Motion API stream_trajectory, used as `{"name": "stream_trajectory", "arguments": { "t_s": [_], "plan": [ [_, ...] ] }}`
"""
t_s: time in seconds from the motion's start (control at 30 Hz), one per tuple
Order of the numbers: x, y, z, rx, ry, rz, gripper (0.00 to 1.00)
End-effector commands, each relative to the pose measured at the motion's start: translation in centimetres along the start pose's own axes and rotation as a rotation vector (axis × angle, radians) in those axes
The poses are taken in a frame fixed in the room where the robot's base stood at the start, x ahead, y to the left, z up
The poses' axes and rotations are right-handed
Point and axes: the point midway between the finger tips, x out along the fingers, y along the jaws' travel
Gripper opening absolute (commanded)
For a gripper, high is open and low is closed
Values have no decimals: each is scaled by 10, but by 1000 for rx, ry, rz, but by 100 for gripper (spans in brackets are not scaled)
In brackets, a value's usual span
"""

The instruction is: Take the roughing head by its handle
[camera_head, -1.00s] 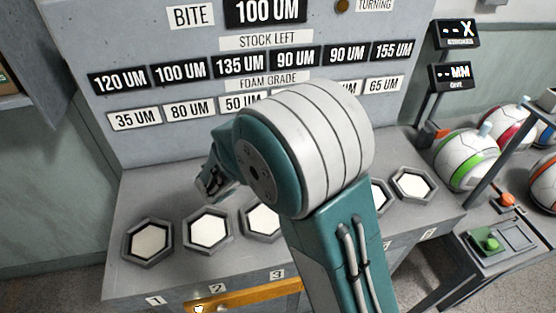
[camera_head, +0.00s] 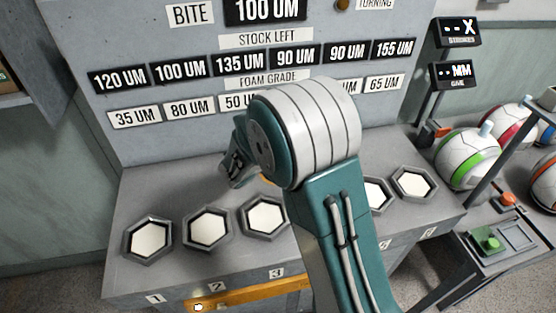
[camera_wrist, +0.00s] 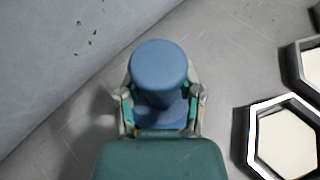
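A blue round-topped handle (camera_wrist: 158,68), which looks like the roughing head's, stands in the middle of the wrist view with a wider blue part below it. My gripper (camera_wrist: 160,112) has one finger on each side of the handle's lower part, and the fingers are spread apart. I see no clear grip on it; contact at the pads is hard to judge. In the head view my gripper (camera_head: 234,168) is small and dark, over the back of the bench left of my arm's big joint. The handle is hidden there.
Hexagonal white-filled pockets (camera_head: 147,239) line the grey bench (camera_head: 130,200). One pocket rim (camera_wrist: 254,140) lies right of the handle in the wrist view. An upright panel (camera_head: 80,40) with labels stands behind. Striped balls (camera_head: 462,160) and a green button (camera_head: 489,242) are at right.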

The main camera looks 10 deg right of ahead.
Motion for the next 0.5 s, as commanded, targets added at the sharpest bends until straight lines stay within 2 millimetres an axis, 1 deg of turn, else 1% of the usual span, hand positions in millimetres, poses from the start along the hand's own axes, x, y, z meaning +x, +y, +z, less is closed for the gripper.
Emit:
{"name": "stream_trajectory", "arguments": {
  "t_s": [0.37,0.5],
  "plan": [
    [0,1,2,2,-1,1,0],
    [-4,1,10,4,-3,1,0]
  ]
}}
